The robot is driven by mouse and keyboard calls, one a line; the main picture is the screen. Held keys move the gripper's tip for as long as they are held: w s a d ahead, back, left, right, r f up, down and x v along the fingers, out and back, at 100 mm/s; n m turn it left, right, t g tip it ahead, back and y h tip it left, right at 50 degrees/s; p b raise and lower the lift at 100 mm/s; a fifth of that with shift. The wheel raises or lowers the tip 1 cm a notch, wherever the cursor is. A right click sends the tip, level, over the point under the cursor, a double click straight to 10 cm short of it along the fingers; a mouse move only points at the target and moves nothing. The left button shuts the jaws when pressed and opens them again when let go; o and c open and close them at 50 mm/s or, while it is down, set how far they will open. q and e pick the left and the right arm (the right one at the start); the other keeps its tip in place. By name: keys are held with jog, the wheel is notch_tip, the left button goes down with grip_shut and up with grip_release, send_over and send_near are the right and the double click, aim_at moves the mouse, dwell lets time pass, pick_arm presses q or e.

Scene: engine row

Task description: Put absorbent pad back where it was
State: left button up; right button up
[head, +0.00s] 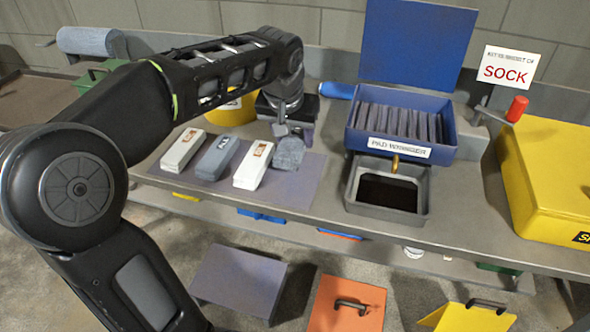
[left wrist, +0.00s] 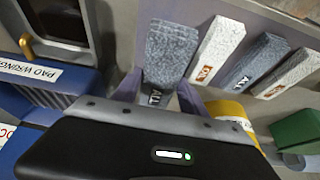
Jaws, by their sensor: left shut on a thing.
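My left gripper (head: 287,132) is shut on a dark grey speckled absorbent pad (head: 289,154) at the right end of the pad row. In the left wrist view this pad (left wrist: 170,50) sits between the fingers (left wrist: 158,92), its dark "ALL" label by the fingertips. I cannot tell whether it touches the mat (head: 290,192). To its left on the mat lie a white pad (head: 254,165), a grey pad (head: 217,158) and another white pad (head: 183,150). My right gripper is not in view.
A blue pad wringer box (head: 401,125) with an open lid holds several dark slats. A grey tray (head: 388,205) with dark liquid stands before it. A yellow case (head: 550,185) fills the bench's right end. A yellow round container (head: 233,112) stands behind the pads.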

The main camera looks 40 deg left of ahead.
pick_arm(q)
send_over(294, 178)
jog(key=shift+f, duration=2.4)
jog(key=shift+f+b, duration=0.4)
jog(key=shift+f, duration=1.5)
jog(key=shift+f, duration=0.1)
jog(key=o, duration=1.5)
jog(key=shift+c, duration=0.2)
